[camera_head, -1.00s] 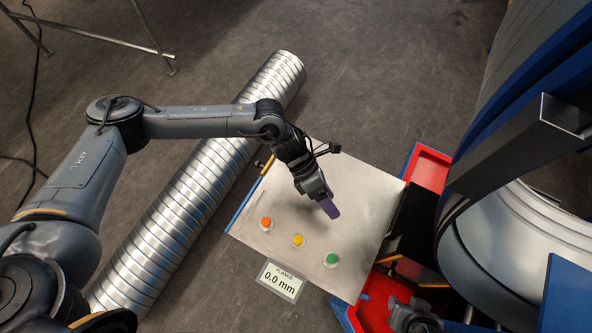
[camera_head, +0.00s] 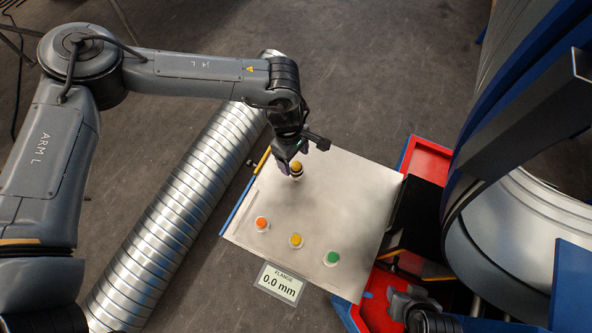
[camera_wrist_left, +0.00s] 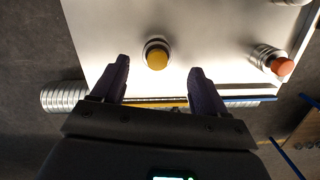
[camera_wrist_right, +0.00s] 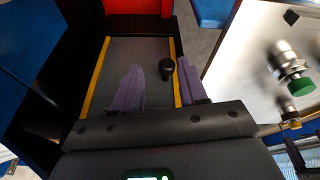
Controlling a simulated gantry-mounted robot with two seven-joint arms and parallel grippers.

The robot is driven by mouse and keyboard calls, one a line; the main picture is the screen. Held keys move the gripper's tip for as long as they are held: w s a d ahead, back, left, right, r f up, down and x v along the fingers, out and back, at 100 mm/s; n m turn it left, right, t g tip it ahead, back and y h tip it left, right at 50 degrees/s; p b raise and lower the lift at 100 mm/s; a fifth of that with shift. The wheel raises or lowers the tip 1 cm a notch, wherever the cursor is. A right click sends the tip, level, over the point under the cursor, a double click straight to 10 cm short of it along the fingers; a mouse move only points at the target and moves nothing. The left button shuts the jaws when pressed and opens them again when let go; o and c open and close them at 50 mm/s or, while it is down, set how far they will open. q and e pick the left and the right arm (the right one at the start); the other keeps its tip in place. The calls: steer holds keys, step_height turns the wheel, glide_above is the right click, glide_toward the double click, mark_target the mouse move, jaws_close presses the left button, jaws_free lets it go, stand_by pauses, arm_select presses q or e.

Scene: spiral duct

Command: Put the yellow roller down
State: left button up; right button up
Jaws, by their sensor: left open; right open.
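A yellow-topped roller (camera_head: 296,168) stands on the pale plate (camera_head: 350,195), near its upper left edge. In the left wrist view the roller (camera_wrist_left: 157,57) has a round yellow top and a dark and metallic body, and sits between and just ahead of the fingertips. My left gripper (camera_head: 289,158) is open over it, with a gap to each finger. A second yellow-topped piece (camera_head: 296,240) stands lower on the plate, between an orange one (camera_head: 262,223) and a green one (camera_head: 332,258). My right gripper (camera_wrist_right: 160,90) is open and empty.
A small sign (camera_head: 281,284) reads "FLANGE 0.0 mm". A long spiral duct (camera_head: 170,230) lies left of the plate. A red tray (camera_head: 428,160) and a large blue-framed machine (camera_head: 520,200) stand on the right. A black knob (camera_wrist_right: 167,68) is close to my right fingers.

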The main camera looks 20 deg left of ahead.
mark_target(296, 164)
arm_select(q)
steer(key=shift+d+f+b, duration=0.2)
steer(key=shift+f+b, duration=0.65)
steer(key=shift+f, duration=0.8)
steer(key=shift+d+f+b, duration=0.15)
steer(key=shift+f+b, duration=0.7)
steer(key=shift+f, duration=0.8)
steer(key=shift+w, duration=0.1)
jaws_close()
steer(key=shift+r, duration=0.1)
